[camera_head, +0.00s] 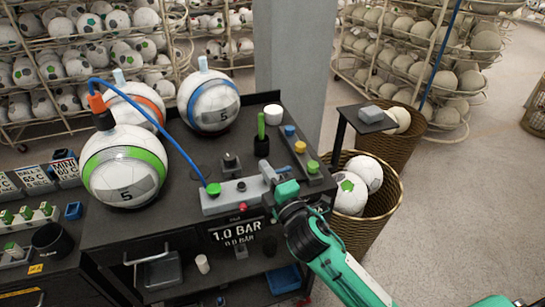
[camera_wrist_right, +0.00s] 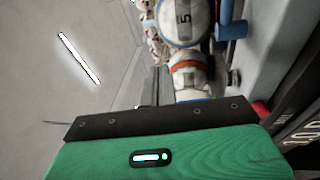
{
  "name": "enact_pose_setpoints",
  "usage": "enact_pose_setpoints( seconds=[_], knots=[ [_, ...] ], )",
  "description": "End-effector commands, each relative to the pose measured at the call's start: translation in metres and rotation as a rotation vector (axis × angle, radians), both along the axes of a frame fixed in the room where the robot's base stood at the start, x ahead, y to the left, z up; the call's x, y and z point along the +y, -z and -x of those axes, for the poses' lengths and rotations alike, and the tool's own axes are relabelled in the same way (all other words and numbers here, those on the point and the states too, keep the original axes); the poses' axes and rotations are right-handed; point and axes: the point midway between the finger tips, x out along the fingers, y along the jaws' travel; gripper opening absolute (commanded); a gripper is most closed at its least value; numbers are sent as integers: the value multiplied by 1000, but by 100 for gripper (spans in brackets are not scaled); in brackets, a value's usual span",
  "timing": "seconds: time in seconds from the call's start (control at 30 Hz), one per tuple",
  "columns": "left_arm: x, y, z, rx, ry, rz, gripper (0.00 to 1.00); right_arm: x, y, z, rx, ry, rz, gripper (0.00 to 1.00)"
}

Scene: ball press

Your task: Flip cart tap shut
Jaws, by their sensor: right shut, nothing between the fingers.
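The black cart (camera_head: 185,150) carries a grey valve block (camera_head: 232,194) on its front edge, with a green knob (camera_head: 213,188) at its left end and a small red part (camera_head: 243,207) on its front. My right gripper (camera_head: 268,174) is shut and empty, over the right end of the block. It covers that end, so I cannot make out the tap's lever or its position. In the right wrist view the grey block (camera_wrist_right: 268,50) runs along the right, with a red part (camera_wrist_right: 262,109) low on it. My left gripper is out of view.
A green-banded ball (camera_head: 124,168) sits on the cart's left, joined to a blue hose (camera_head: 170,135). A blue-banded ball (camera_head: 209,103) and an orange-banded ball (camera_head: 139,107) sit behind. A green-handled tool (camera_head: 261,130) stands upright behind the block. A wicker basket (camera_head: 372,232) stands right.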

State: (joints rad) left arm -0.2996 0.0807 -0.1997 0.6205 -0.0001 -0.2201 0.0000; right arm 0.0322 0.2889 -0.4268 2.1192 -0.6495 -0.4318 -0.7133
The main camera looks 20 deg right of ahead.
Motion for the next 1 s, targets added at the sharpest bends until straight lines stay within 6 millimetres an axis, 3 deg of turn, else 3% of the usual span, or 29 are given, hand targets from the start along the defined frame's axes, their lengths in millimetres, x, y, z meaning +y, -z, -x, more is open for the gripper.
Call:
enact_pose_setpoints(
  seconds=[0.1, 0.2, 0.3, 0.43, 0.57, 0.73, 0.87, 1.0],
  knots=[
    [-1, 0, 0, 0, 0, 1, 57, 32, -46, -6, -235, -86, 221, 0],
    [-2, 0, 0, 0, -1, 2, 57, 60, -78, -3, -440, -149, 417, 0],
    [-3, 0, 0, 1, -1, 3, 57, 88, -101, 4, -646, -205, 616, 0],
    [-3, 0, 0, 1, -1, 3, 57, 121, -117, 18, -913, -271, 877, 0],
    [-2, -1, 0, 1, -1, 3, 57, 148, -120, 31, -1182, -333, 1139, 0],
    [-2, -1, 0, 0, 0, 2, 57, 168, -105, 40, -1525, -420, 1476, 0],
    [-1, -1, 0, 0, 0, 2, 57, 168, -85, 37, -1778, -502, 1729, 0],
    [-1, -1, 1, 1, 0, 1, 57, 153, -63, 25, -2035, -622, 1992, 0]
  ],
)
